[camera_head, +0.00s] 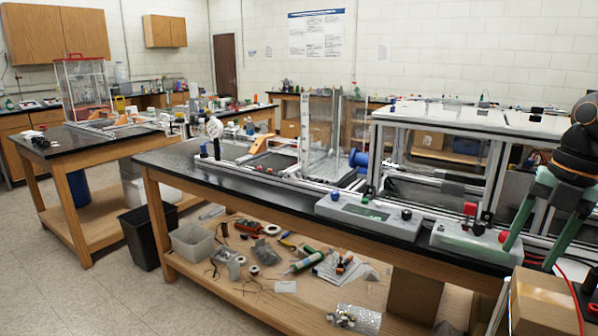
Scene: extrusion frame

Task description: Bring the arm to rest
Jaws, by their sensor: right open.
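My right arm comes in at the right edge, with a dark wrist. My right gripper (529,256) has two long green fingers that point down and to the left. The fingers are spread apart, with nothing between them. They hang in front of the right end of the workbench (270,192), near a grey control box (464,240). I cannot tell whether a fingertip touches the box. My left gripper is not in view.
An aluminium extrusion frame (462,119) with a white top stands on the bench behind the gripper. Another control box (368,214) sits to the left. A cardboard box (543,303) and red cables (570,285) are below the fingers. Open floor (75,300) lies at left.

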